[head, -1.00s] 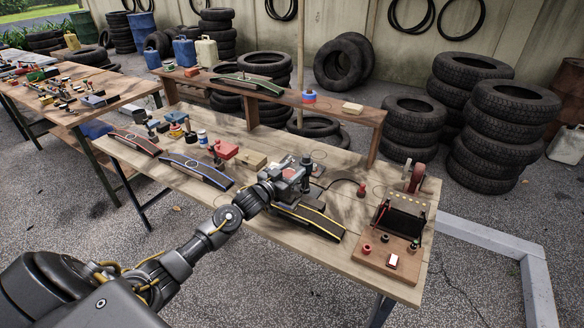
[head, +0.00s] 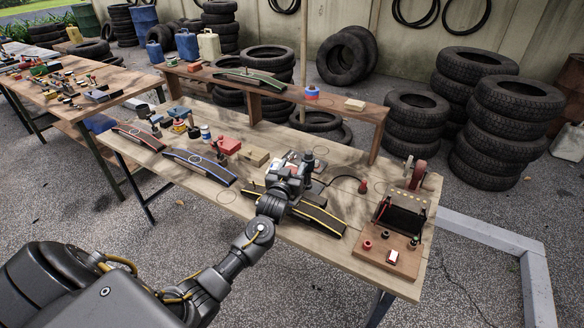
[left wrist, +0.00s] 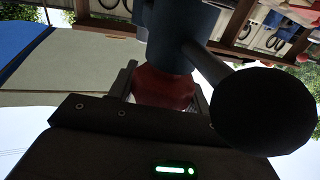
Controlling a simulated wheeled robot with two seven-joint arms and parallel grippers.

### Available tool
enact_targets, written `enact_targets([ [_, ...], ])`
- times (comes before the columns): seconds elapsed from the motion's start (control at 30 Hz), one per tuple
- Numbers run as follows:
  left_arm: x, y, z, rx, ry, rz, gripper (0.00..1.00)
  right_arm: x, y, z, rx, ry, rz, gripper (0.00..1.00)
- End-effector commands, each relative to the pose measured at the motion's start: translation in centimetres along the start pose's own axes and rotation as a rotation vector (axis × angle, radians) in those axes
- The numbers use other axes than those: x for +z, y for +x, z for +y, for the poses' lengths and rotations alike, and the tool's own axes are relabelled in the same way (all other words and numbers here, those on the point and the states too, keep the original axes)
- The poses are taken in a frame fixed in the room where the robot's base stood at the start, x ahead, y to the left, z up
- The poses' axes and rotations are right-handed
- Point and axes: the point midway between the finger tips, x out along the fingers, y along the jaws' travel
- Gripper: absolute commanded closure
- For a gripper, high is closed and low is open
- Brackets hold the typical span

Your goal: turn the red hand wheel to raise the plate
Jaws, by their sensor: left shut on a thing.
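My left gripper (head: 297,165) is over the middle of the wooden table, by a dark upright cylinder and above a yellow-edged black ramp. In the left wrist view its fingers (left wrist: 165,92) are shut on a red, faceted, knob-like part, which looks like the red hand wheel (left wrist: 165,88). A blue-grey cylinder (left wrist: 180,35) sits right against this red part, and a side rod from it ends in a large black knob (left wrist: 262,110). In the head view my gripper hides the red part. I cannot make out the plate. My right gripper is not in view.
The yellow-edged ramp (head: 320,215) lies beside my wrist. A blue-edged ramp (head: 198,167) lies left. A raised shelf (head: 340,108) runs along the back.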

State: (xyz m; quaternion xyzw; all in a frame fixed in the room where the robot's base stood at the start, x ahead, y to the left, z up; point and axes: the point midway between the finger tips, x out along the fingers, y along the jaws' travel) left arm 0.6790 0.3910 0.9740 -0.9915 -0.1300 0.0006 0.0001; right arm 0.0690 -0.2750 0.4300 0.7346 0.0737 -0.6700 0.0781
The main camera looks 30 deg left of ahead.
Motion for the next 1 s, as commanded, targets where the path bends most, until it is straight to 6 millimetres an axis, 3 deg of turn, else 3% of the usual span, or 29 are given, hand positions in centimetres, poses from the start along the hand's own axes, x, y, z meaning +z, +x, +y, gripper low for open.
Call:
enact_targets([
  [0.17,-0.1,0.1,-0.1,-0.003,0.001,0.003,0.74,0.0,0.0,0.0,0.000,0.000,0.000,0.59],
  [0.2,-0.1,0.1,-0.2,-0.003,0.001,0.003,0.50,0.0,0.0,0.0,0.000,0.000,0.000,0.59],
  [0.37,-0.1,0.1,-0.1,-0.002,0.000,0.002,0.29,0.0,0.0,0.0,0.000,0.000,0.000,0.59],
  [0.73,0.1,-0.6,-0.1,0.000,0.000,0.002,0.29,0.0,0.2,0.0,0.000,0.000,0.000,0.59],
  [1.0,0.3,-5.4,-0.1,0.000,-0.001,0.001,0.29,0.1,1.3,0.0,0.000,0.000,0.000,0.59],
])
